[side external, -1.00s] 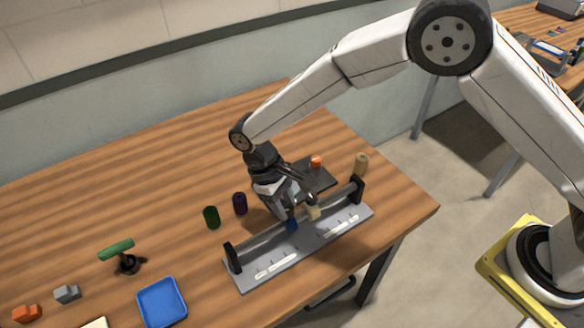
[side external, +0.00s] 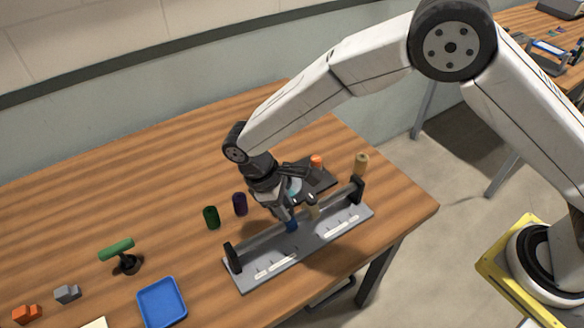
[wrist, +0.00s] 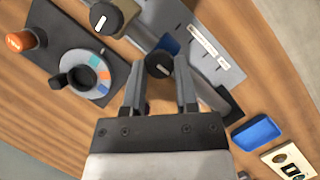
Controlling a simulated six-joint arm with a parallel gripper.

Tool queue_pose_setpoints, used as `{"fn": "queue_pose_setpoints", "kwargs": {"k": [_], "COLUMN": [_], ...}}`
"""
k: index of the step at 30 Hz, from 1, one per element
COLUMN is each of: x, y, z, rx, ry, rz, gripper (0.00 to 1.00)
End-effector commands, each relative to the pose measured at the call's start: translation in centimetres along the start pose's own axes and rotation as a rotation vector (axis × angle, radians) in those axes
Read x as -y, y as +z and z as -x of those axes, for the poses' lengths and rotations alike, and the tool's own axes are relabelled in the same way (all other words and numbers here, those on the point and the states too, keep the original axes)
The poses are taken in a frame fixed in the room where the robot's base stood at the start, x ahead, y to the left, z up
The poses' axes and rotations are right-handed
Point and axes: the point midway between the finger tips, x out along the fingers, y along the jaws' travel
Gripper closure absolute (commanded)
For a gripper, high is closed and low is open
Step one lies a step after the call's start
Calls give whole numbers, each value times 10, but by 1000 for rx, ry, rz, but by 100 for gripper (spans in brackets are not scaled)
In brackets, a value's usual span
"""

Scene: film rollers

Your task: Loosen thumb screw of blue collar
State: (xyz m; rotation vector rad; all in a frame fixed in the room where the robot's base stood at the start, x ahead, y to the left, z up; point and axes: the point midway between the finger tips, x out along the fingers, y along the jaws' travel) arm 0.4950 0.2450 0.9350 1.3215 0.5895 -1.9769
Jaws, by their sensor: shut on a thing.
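The blue collar (side external: 291,225) sits on the rail fixture (side external: 285,255) between its two black end posts. In the wrist view a blue part of the collar (wrist: 171,46) shows behind its thumb screw, a round black knob with a white mark (wrist: 158,64). My gripper (wrist: 158,66) is shut on this knob, with one finger on each side of it. In the side view my gripper (side external: 288,215) comes down onto the collar from above and hides the knob.
A beige collar (side external: 313,211) sits close to the right on the same rail, with its own black knob (wrist: 106,18). A dark plate with a ring dial (wrist: 82,75) and orange knob (wrist: 25,40) lies behind. Green (side external: 211,217) and purple (side external: 240,204) cylinders stand left.

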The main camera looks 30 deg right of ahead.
Motion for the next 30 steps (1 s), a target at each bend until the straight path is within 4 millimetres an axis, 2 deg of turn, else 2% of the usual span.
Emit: {"fn": "queue_pose_setpoints", "kwargs": {"k": [1,2,3,5,19,23,30], "x": [0,0,0,0,0,0,0], "y": [1,1,1,1,0,0,0], "z": [0,0,0,0,5,16,46], "rx": [3,3,3,2,0,-2,-2], "ry": [-1,-1,-1,-1,-1,0,0], "rz": [-1,-1,-1,-1,-2,-2,-1], "gripper": [100,60,47,28,27,27,27]}}
